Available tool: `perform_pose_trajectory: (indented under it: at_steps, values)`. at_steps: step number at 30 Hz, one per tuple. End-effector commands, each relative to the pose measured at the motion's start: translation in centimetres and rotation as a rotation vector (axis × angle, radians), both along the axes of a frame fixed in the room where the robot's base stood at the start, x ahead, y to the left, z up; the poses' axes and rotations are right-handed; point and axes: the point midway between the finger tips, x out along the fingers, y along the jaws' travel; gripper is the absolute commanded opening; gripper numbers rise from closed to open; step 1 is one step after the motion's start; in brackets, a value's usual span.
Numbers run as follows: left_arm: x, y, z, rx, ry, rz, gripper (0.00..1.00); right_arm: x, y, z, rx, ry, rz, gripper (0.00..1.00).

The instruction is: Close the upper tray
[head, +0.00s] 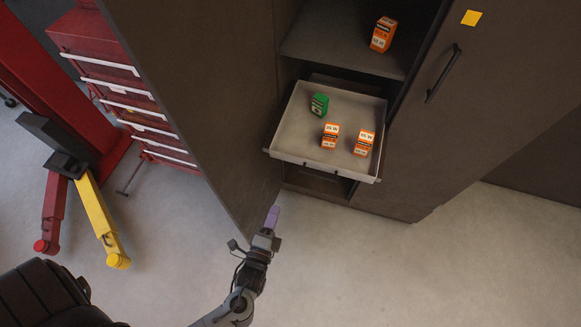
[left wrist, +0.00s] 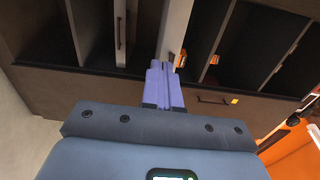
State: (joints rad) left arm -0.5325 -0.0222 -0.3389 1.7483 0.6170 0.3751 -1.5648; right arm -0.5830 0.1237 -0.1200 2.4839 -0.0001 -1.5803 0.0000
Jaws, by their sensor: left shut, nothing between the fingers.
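The upper tray (head: 290,158) is a light grey drawer pulled out of the brown cabinet. A small green box (head: 319,104) and two orange-and-white boxes (head: 330,136) (head: 364,142) stand in it. My left gripper (head: 273,217) is below and to the left of the tray's front in the head view, apart from it. Its purple fingers are shut and empty. The fingers also show in the left wrist view (left wrist: 165,85), pointing toward the cabinet, with a pale panel (left wrist: 177,28) beyond them that looks like part of the tray. My right gripper is not in view.
The cabinet side (head: 205,90) rises left of the tray. A shelf above holds another orange box (head: 383,34). A door with a black handle (head: 443,73) is at right. A red tool chest (head: 115,80) and a lift with a yellow arm (head: 102,220) stand at left. Floor before the cabinet is clear.

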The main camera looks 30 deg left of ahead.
Motion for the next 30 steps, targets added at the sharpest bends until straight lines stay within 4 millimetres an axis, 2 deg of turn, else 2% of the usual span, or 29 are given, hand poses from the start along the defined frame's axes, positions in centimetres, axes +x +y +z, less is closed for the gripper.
perform_pose_trajectory:
  at_steps: [1, 8, 14, 30]
  values:
    - [0.1, -0.5, 1.4, -0.006, 0.003, -0.003, 0.0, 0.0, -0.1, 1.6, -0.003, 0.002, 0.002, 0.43]
    - [0.8, -0.9, 2.9, -0.021, -0.003, -0.004, 0.0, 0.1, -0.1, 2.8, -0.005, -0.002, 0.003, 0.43]
    - [2.6, -0.4, 2.8, -0.022, -0.006, -0.005, 0.0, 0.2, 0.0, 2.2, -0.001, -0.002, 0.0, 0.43]
    - [11.6, 2.3, 2.7, -0.022, -0.007, -0.005, 0.0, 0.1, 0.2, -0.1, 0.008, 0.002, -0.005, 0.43]
